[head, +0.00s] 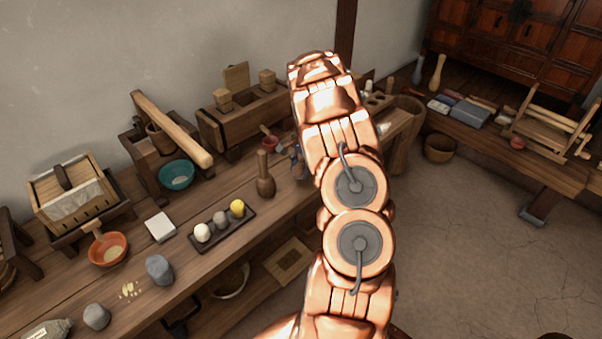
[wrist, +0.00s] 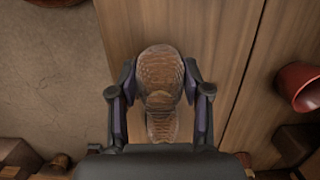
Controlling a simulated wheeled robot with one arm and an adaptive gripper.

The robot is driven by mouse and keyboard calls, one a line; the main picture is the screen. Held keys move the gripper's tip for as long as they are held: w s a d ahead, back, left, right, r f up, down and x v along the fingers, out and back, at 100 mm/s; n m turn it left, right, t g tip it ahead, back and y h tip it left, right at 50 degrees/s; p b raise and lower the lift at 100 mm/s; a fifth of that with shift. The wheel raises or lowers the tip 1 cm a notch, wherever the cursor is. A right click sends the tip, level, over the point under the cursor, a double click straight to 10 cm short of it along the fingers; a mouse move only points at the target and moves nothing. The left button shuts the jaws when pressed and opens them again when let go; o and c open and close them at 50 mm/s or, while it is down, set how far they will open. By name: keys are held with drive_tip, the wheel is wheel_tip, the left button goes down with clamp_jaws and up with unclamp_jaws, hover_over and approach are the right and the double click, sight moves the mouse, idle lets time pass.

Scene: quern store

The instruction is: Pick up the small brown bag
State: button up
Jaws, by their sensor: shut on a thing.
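My gripper (wrist: 160,100) is shut on the small brown bag (wrist: 160,75) in the wrist view. The bag is rounded at the top with a scaly pattern, narrowing to a neck toward the palm. One dark finger is on each side of it. Behind it is the plank table (wrist: 225,40); I cannot tell whether the bag touches it. In the head view, my copper arm hides the bag and most of the gripper.
A red cup (wrist: 300,87) is to the right in the wrist view. In the head view, a wooden mallet (head: 265,185) stands left of the gripper, with a dark tray (head: 222,230) of round pieces further left. A wooden beam device (head: 170,130) is behind. Floor (head: 470,240) is clear on the right.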

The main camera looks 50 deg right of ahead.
drive_tip(key=shift+w+r, duration=0.1)
drive_tip(key=shift+r, duration=0.4)
drive_tip(key=shift+s+a+r, duration=0.15)
drive_tip(key=shift+s+r, duration=0.05)
drive_tip(key=shift+r, duration=0.05)
drive_tip(key=s+a+r+b, duration=0.1)
drive_tip(key=s+a+b, duration=0.2)
drive_tip(key=s+a, duration=0.6)
drive_tip(key=s, duration=0.3)
drive_tip(key=shift+s+r, duration=0.2)
drive_tip(key=shift+s, duration=0.2)
idle(0.4)
